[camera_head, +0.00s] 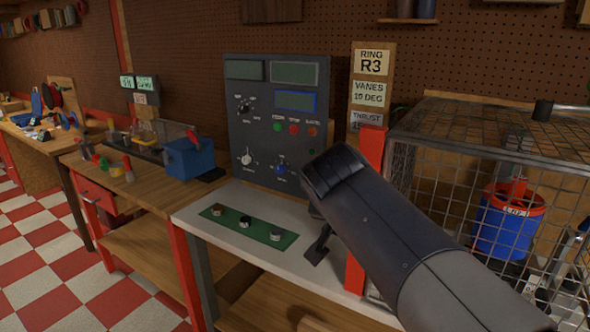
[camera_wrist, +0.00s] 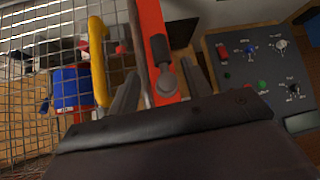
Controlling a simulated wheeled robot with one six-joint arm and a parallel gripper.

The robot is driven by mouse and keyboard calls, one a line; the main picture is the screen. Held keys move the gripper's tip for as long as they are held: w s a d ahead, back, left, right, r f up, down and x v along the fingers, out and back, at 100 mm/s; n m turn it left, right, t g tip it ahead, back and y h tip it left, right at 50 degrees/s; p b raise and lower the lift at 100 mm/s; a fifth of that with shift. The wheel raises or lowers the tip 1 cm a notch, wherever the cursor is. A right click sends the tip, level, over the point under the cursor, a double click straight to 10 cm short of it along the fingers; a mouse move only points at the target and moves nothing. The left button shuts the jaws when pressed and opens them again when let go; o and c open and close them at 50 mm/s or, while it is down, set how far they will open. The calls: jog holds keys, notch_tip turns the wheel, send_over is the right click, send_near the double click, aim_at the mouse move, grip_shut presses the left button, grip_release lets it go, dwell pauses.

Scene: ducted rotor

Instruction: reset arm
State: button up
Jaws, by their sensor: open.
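My arm reaches from the lower right of the head view across the front of the cage. The end of my gripper (camera_head: 318,245) shows as a dark finger low beside the red post (camera_head: 371,160), over the right end of the white bench. In the wrist view my gripper (camera_wrist: 161,85) is open, with its dark fingers apart. Between and beyond them are the red post (camera_wrist: 152,30) and a dark handle with a grey rounded end (camera_wrist: 164,75). Nothing is seen held. I cannot tell whether a finger touches the post or handle.
The wire cage (camera_head: 500,150) encloses a blue and red ducted rotor (camera_head: 508,222). A yellow handle (camera_wrist: 98,60) is close by the fingers. The control panel (camera_head: 278,120) stands behind the white bench (camera_head: 205,200), where a green mat (camera_head: 262,230) holds small parts.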

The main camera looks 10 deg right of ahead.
jog(key=x, duration=0.9)
jog(key=v, duration=1)
jog(key=x, duration=1)
jog(key=shift+w+d+f, duration=0.1)
jog(key=shift+f, duration=0.1)
jog(key=shift+a+r+m+t+y+p, duration=0.2)
jog(key=shift+a+m+t+y+p, duration=0.1)
jog(key=shift+t+y, duration=0.1)
jog(key=shift+w+a+y, duration=0.2)
jog(key=shift+a+y, duration=0.05)
jog(key=shift+y, duration=0.15)
